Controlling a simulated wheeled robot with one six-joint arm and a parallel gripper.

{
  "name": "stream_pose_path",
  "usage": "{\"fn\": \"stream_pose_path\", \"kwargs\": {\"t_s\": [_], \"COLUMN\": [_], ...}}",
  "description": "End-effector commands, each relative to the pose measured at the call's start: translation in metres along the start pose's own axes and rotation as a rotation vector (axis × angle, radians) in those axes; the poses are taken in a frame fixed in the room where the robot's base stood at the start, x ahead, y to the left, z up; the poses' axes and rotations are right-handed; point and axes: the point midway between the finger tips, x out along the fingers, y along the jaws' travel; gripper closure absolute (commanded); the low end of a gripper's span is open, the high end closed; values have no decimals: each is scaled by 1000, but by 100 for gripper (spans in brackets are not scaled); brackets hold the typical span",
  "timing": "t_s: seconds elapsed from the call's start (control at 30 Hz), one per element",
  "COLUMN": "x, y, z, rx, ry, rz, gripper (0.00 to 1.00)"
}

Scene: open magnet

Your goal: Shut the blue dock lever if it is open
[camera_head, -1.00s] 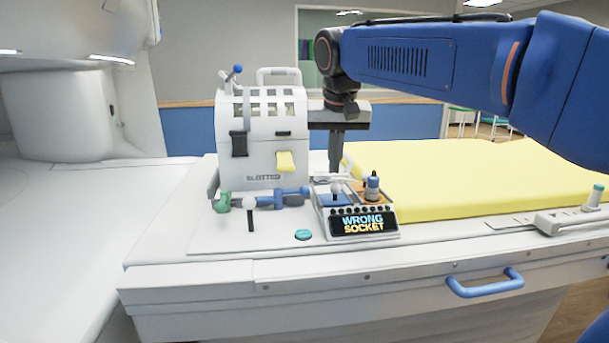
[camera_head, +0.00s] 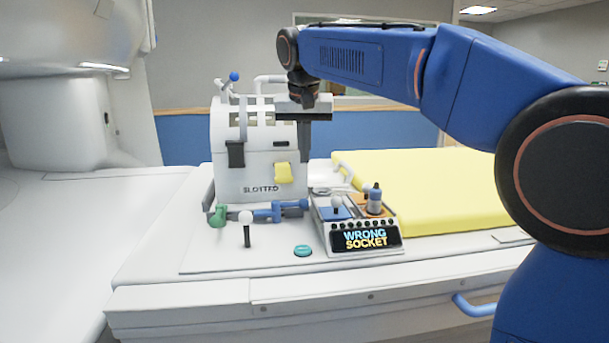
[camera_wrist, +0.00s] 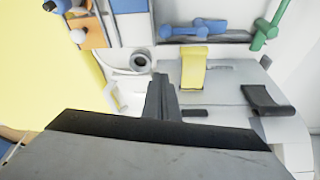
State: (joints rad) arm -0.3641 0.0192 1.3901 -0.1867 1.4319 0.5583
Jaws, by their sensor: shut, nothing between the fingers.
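A low dock box (camera_head: 327,245) with a lit "WRONG SOCKET" display stands right of centre on the white bench. Its blue pad (camera_head: 331,214) carries a pale round knob (camera_head: 337,202); its orange pad (camera_head: 388,208) holds a blue-grey plug (camera_head: 375,199). I cannot tell for sure which part is the blue dock lever, nor whether it is open. A blue fitting (camera_head: 275,212) lies left of the box; it also shows in the wrist view (camera_wrist: 195,28). My gripper (camera_head: 304,158) is shut and empty, pointing down by the right side of the slotted housing, above and behind the dock box.
The white slotted housing (camera_head: 232,182) has a yellow tab (camera_head: 283,173), a black latch (camera_head: 236,155) and a blue-knobbed lever (camera_head: 234,77) on top. A green fitting (camera_head: 218,216), white-knobbed post (camera_head: 246,218) and teal button (camera_head: 303,251) stand in front. A yellow pad (camera_head: 440,185) lies right.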

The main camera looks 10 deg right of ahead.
Motion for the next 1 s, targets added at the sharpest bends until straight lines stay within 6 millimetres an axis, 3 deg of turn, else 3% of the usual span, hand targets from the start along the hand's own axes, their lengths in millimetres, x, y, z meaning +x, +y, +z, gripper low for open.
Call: {"fn": "stream_pose_path", "kwargs": {"t_s": [0.6,0.8,1.0], "x": [99,91,89], "y": [0,0,0], "z": [1,29,39], "rx": [0,-2,0], "ry": [-2,-1,0], "rz": [1,0,0], "gripper": [100,100,100]}}
